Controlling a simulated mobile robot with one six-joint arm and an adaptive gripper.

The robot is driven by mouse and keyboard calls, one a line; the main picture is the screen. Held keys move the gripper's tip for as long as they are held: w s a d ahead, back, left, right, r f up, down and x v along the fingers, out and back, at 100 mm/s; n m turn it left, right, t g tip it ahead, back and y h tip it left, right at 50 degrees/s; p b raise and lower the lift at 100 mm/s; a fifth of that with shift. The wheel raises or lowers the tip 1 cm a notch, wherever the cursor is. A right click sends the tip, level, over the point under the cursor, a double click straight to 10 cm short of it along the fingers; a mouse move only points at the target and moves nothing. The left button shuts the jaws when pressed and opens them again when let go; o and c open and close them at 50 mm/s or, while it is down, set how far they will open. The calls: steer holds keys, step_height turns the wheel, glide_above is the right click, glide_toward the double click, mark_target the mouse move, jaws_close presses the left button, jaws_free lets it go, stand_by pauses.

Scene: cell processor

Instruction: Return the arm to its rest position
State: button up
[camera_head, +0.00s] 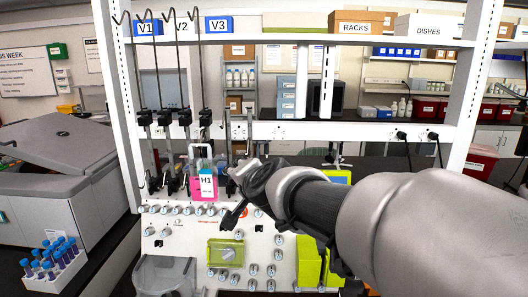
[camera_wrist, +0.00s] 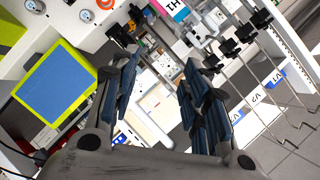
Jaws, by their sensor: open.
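My arm reaches in from the right of the head view, across the front of the white cell processor (camera_head: 175,236). My gripper (camera_head: 232,196) is in front of the processor's panel, just right of the pink bag labelled H1 (camera_head: 204,188). In the wrist view my gripper (camera_wrist: 160,85) has its two blue-padded fingers spread apart with nothing between them. The H1 label (camera_wrist: 177,10) shows at the top of that view, beyond the fingertips. The blue screen with a green frame (camera_wrist: 56,88) is at the left there. My arm hides part of the processor's right side.
Hooked poles (camera_head: 177,70) and black clamps rise from the processor. A shelf above holds blue bins (camera_head: 219,25) and RACKS (camera_head: 356,22) and DISHES (camera_head: 428,28) boxes. A grey centrifuge (camera_head: 60,160) and a white rack of blue-capped tubes (camera_head: 55,270) stand at left.

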steer(key=s+d+f+n+g+h+b, duration=0.1)
steer(key=s+d+f+n+g, duration=0.1)
steer(key=s+d+f, duration=0.4)
steer(key=s+d+f+n+g+h+b, duration=0.1)
steer(key=s+d+f, duration=0.6)
steer(key=s, duration=1)
steer(key=s+d+f+n+g+h+b, duration=0.1)
steer(key=s+d+f+n+g, duration=0.4)
steer(key=s, duration=0.7)
steer(key=shift+d+f+h, duration=0.7)
steer(key=shift+d+f, duration=0.05)
steer(key=shift+f, duration=0.1)
steer(key=shift+c, duration=0.4)
